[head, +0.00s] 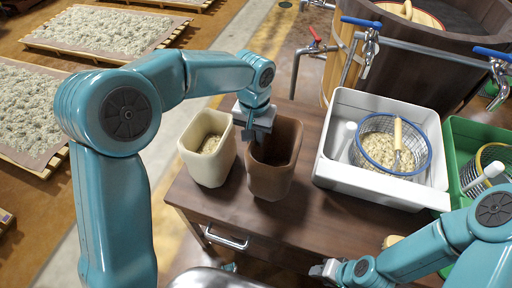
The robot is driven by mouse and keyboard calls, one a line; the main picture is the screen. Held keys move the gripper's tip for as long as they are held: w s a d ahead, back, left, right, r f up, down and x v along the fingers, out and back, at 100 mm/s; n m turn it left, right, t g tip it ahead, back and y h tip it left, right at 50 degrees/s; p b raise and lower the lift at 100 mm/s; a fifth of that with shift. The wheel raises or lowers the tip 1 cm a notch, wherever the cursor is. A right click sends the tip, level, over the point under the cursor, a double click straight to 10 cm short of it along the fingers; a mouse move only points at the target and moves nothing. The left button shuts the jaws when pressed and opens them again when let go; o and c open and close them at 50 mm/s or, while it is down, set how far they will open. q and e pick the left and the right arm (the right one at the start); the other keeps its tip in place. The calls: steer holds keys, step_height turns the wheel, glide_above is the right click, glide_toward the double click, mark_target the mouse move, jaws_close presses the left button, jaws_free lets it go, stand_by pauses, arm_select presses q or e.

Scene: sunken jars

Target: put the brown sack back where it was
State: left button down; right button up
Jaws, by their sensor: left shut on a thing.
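The brown sack (272,182) stands open and upright on the dark wooden cabinet top, beside a cream sack (208,168). My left gripper (248,138) comes down from above at the brown sack's upper left rim and is shut on it. The fingertips are partly hidden by the gripper body and the rim. The inside of the brown sack looks dark, and I cannot tell what it holds. My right gripper (325,270) is low at the bottom edge, apart from both sacks, and its opening is unclear.
A white tub (333,172) holds a blue-rimmed basket (390,170) of grain with a wooden-handled tool. A green tub (462,133) stands to its right. Taps and pipes (315,47) and a wooden vat (460,40) lie behind. Bare cabinet top (300,220) shows in front of the brown sack.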

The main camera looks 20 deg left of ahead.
arm_select(q)
step_height(320, 180, down, 4)
steer(key=shift+f, duration=0.25)
steer(key=shift+f+b, duration=0.1)
steer(key=shift+b, duration=0.2)
steer(key=c, duration=1.5)
jaws_free()
steer(key=shift+f, duration=0.1)
steer(key=o, duration=0.4)
